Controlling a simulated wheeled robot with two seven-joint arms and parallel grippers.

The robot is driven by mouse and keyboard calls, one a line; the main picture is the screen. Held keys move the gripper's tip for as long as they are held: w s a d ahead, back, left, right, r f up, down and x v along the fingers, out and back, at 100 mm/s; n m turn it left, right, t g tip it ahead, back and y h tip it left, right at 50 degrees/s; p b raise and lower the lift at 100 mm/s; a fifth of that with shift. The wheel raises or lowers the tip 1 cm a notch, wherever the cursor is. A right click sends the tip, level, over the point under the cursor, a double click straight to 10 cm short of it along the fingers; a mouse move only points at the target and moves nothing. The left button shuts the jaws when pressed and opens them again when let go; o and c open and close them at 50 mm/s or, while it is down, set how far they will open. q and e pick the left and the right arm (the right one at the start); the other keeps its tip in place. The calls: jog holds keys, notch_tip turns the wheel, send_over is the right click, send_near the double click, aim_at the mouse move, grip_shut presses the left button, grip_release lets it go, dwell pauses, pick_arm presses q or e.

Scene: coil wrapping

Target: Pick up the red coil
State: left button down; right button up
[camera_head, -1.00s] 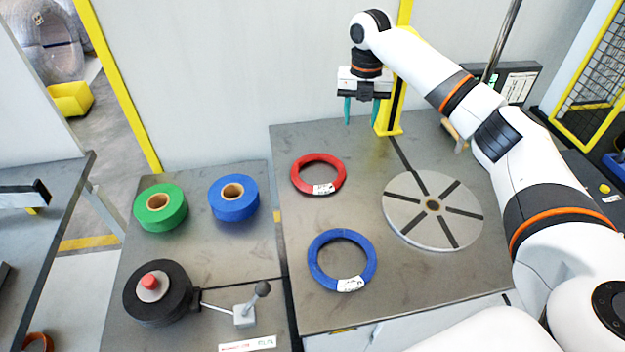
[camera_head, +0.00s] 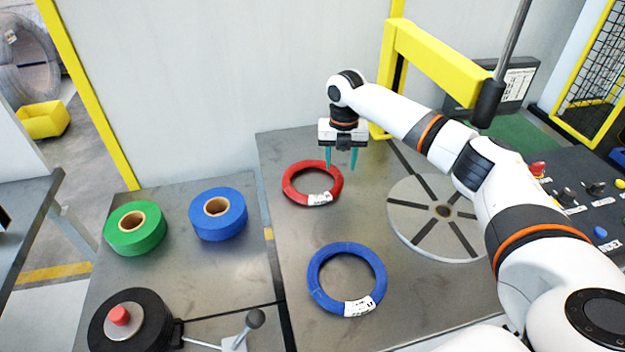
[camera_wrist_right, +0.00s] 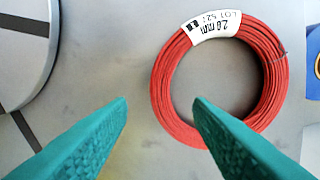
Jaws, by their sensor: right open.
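The red coil (camera_head: 289,192) lies flat on the grey table at the back, with a white label on its front edge. In the right wrist view the red coil (camera_wrist_right: 163,92) lies right of centre, its label at the top. My right gripper (camera_head: 341,166) is open and empty, over the coil's right back edge in the head view. In the wrist view the right gripper (camera_wrist_right: 160,104) has its right fingertip over the coil's opening and its left fingertip outside the ring. The ring's left side shows between the fingers. My left gripper is not in view.
A blue coil (camera_head: 318,290) lies in front of the red one. A slotted round turntable (camera_head: 408,215) is to the right. Green (camera_head: 120,240) and blue (camera_head: 205,230) tape rolls sit at left. A yellow post frame (camera_head: 435,60) stands behind my right arm.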

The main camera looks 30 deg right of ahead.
aim_at(339, 176)
notch_tip(339, 176, down, 5)
jog(key=shift+r+p, duration=0.1)
jog(key=shift+p, duration=0.3)
grip_shut()
